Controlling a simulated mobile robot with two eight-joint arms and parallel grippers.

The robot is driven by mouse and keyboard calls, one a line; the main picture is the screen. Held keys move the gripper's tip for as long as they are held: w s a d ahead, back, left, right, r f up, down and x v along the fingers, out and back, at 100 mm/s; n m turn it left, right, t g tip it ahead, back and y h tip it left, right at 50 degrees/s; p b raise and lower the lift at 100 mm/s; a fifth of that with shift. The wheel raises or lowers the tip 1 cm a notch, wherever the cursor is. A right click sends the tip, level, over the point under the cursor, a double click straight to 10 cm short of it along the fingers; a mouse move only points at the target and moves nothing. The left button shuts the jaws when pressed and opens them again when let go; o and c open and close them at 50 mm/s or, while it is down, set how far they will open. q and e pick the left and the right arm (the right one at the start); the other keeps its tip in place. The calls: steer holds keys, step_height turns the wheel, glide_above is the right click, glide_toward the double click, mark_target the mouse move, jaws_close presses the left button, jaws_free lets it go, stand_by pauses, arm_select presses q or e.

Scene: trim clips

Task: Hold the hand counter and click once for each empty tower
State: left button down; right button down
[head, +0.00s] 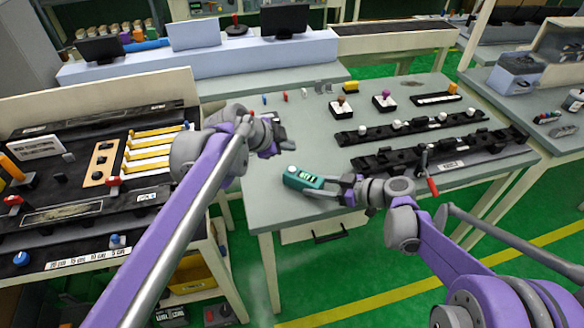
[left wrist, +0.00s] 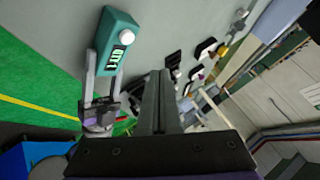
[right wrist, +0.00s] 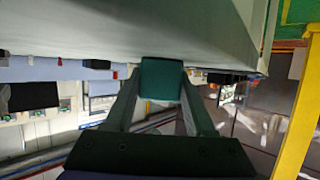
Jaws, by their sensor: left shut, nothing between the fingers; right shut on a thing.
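The hand counter (head: 301,179) is a teal box with a small lit display and a pale round button on one end. My right gripper (head: 332,187) is shut on it above the near left part of the grey table. The left wrist view shows the counter (left wrist: 116,45) and its display, whose digits I cannot read surely. The right wrist view shows it (right wrist: 160,78) between the fingers. My left gripper (head: 284,147) is shut and empty, just beyond the counter and apart from it; its closed fingers (left wrist: 160,95) show in its wrist view. I cannot tell which table items are towers.
Two long black racks (head: 440,150) with knobs lie across the table (head: 300,225). Behind them stand small joystick-like pieces (head: 384,101) and a yellow block (head: 351,87). A bench with yellow strips (head: 150,152) is at left. The table's front left corner is clear.

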mark_target(292, 170)
stand_by(0.4)
arm_select(q)
step_height(292, 170, up, 4)
steer(key=shift+f, duration=0.1)
steer(key=shift+f, duration=0.1)
steer(key=shift+f, duration=4.3)
steer(key=shift+f, duration=0.1)
steer(key=shift+f, duration=0.35)
